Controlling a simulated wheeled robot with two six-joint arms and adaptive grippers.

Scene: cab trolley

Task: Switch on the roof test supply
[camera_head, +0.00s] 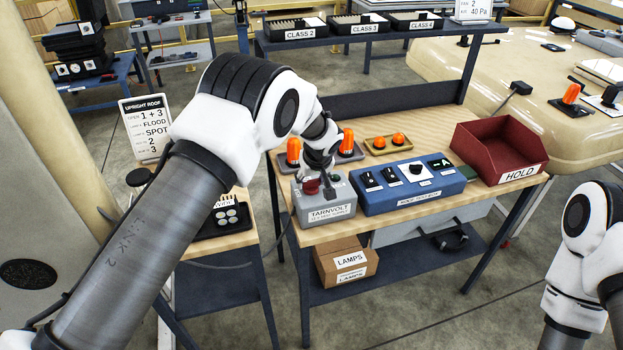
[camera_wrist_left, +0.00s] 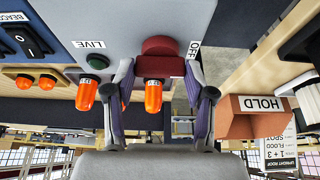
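The grey TARNVOLT supply box (camera_head: 325,211) stands at the front left of the wooden bench. Its red rotary switch (camera_head: 311,187) is on top, partly covered by my left gripper (camera_head: 318,172). In the left wrist view, the red switch (camera_wrist_left: 161,67) fills the gap between the fingertips of my left gripper (camera_wrist_left: 160,75), which appear to touch its sides. An OFF label (camera_wrist_left: 194,50) is beside the switch. A dark green lamp (camera_wrist_left: 97,62) sits by the LIVE label (camera_wrist_left: 89,44) and looks unlit. My right gripper is out of view.
A blue switch panel (camera_head: 412,188) stands right of the supply box. Orange beacons (camera_head: 348,140) stand behind it. A red HOLD bin (camera_head: 497,147) is at the right. A small side table with an UPRIGHT ROOF card (camera_head: 146,127) is at the left.

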